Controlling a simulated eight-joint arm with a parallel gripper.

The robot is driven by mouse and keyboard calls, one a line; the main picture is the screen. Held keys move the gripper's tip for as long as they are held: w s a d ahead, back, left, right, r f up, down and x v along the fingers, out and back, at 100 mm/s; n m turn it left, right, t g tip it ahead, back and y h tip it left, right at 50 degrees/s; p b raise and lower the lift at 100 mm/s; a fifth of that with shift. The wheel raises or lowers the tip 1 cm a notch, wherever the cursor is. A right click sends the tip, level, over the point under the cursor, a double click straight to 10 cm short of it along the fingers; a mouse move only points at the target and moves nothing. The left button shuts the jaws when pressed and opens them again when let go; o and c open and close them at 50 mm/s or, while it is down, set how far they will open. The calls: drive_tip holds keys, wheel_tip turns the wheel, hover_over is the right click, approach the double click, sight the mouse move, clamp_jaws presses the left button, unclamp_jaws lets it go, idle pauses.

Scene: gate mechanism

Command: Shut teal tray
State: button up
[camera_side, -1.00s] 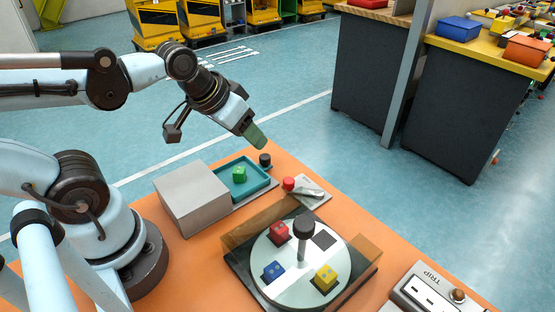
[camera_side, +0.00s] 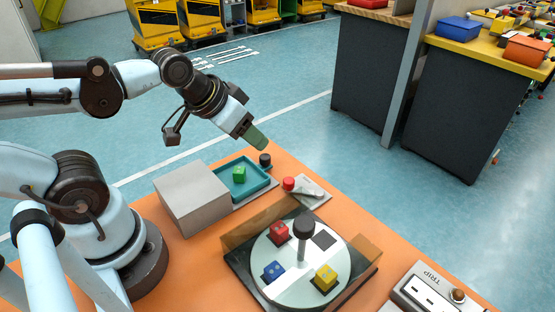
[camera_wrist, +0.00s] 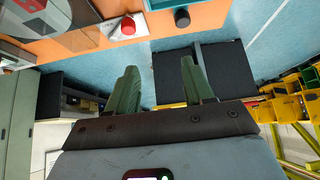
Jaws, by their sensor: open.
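A dark round knob (camera_side: 265,160) stands at the tray's outer end. My gripper (camera_side: 260,145) is above and just beyond that end, apart from the knob. In the wrist view my gripper's green fingers (camera_wrist: 160,75) are spread with nothing between them. The knob (camera_wrist: 182,18) and part of the tray (camera_wrist: 160,4) show at the top edge there.
A red button (camera_side: 289,184) on a grey plate sits beside the tray. A white turntable (camera_side: 298,286) with red, blue and yellow cubes and a dark-topped post stands nearer the camera. A panel marked TRIP (camera_side: 420,290) is at lower right.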

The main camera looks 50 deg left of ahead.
drive_tip(key=shift+w+r, duration=0.25)
drive_tip(key=c, duration=0.4)
drive_tip(key=w+r+m+g, duration=0.1)
drive_tip(key=w+r+g, duration=0.1)
drive_tip(key=w, duration=0.1)
drive_tip(key=shift+r, duration=0.2)
clamp_jaws()
drive_tip(key=w+m+g+y, duration=0.1)
drive_tip(key=w+m+g, duration=0.3)
drive_tip(key=w, duration=0.6)
drive_tip(key=g+y, duration=0.1)
drive_tip(key=g, duration=0.4)
approach(271, 164)
drive_tip(key=w+f, duration=0.1)
drive_tip(key=w+d+f, duration=0.1)
drive_tip(key=f, duration=0.1)
drive_tip(key=shift+w+f, duration=0.15)
drive_tip(key=shift+w, duration=0.25)
drive_tip(key=s, duration=0.1)
drive_tip(key=a, duration=0.1)
drive_tip(key=s, duration=0.1)
drive_tip(key=shift+s+a+f, duration=0.15)
drive_tip(key=shift+s+f, duration=0.15)
drive_tip(key=shift+s+a, duration=0.25)
drive_tip(key=shift+s, duration=0.4)
